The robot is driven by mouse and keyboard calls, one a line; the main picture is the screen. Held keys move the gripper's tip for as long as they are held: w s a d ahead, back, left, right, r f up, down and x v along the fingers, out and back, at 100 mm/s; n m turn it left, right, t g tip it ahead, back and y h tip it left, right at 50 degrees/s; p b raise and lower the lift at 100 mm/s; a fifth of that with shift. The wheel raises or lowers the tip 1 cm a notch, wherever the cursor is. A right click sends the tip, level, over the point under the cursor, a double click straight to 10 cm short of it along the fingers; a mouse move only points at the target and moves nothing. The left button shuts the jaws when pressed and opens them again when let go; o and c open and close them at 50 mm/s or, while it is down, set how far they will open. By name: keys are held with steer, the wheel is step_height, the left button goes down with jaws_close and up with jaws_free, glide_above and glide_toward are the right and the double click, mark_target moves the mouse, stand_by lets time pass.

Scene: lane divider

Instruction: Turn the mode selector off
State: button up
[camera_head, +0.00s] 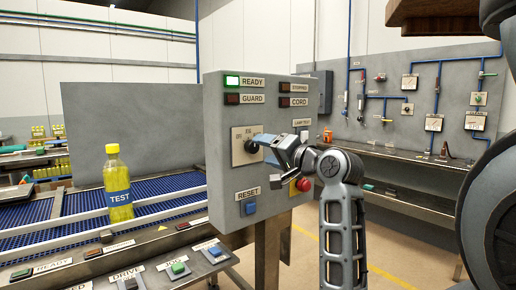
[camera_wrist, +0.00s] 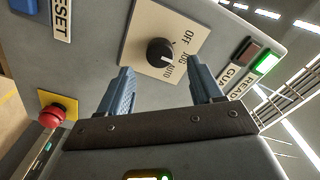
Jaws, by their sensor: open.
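The mode selector is a round black knob (camera_wrist: 160,52) on a cream plate (camera_wrist: 136,37) marked OFF, JOG and AUTO. Its short white mark appears to point toward the AUTO side. In the head view the knob (camera_head: 250,147) sits at the left of the grey panel, partly beside my gripper's fingers. My gripper (camera_wrist: 161,72) is open and faces the plate. Its two blue fingers stand on either side of the knob in the wrist view, apart from it as far as I can see. In the head view my gripper (camera_head: 262,140) reaches in from the right.
The grey panel (camera_head: 222,190) also carries a lit green READY lamp (camera_head: 232,81), a blue RESET button (camera_head: 250,208) and a red stop button (camera_head: 303,184). A yellow TEST bottle (camera_head: 117,185) stands on the blue conveyor (camera_head: 160,187) at left.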

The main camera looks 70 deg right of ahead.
mark_target(255, 148)
steer(key=shift+x, duration=2.2)
steer(key=c, duration=1.1)
steer(key=shift+o, duration=0.2)
steer(key=shift+n, duration=0.3)
steer(key=n, duration=0.3)
steer(key=shift+f+n, duration=0.1)
steer(key=shift+n, duration=0.2)
steer(key=shift+n+b, duration=0.55)
steer(key=shift+n, duration=1.75)
